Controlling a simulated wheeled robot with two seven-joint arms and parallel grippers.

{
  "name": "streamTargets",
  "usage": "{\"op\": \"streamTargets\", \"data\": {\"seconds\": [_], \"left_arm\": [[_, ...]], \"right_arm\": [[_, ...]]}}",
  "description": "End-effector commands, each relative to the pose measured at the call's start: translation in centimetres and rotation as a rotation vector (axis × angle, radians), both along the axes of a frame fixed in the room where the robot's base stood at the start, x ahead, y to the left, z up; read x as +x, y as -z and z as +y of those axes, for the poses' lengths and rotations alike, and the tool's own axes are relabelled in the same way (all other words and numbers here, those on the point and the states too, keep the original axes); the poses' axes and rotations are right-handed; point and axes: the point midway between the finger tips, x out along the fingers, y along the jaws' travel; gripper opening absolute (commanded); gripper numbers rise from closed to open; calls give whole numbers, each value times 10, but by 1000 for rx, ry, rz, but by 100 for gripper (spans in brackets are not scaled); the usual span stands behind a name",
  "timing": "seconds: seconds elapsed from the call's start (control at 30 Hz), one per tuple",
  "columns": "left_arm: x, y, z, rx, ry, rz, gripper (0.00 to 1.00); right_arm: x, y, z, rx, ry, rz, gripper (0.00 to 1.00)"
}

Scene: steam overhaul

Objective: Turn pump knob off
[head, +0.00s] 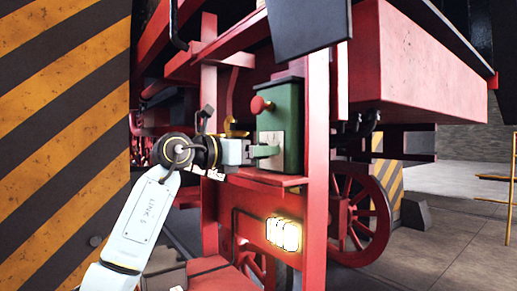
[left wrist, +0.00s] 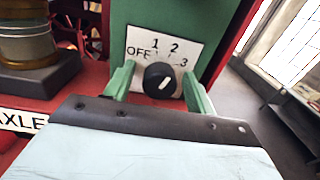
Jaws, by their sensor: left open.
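The pump control box (head: 283,128) is green with a red mushroom button (head: 260,105) on its side, mounted on the red locomotive frame. In the left wrist view, the black pump knob (left wrist: 158,80) sits on a white dial plate (left wrist: 148,48) marked OFF, 1, 2 and 3. Its white pointer mark leans up and to the right, roughly toward 2. My left gripper (head: 268,150) is at the box face. In the left wrist view its open green fingers (left wrist: 158,68) stand on either side of the knob, with gaps visible. The head view hides the knob. My right gripper is not in view.
A red ledge (head: 268,178) lies just under the box. A lit lamp (head: 284,235) is below. A yellow-and-black striped pillar (head: 62,120) stands at the left. A brass-coloured cylinder (left wrist: 25,40) on a dark base is left of the box. Open floor lies at the right.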

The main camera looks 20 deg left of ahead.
Motion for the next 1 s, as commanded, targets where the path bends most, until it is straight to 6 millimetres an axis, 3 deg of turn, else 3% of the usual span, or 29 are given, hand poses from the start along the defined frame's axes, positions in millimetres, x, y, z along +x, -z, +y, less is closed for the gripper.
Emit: {"op": "streamTargets", "data": {"seconds": [0.2,0.53,1.0], "left_arm": [[0,0,0,0,0,0,54],[0,0,0,-1,1,1,11],[0,0,0,-99,0,80,11]], "right_arm": [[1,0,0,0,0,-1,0],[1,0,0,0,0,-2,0],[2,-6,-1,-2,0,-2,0]]}}
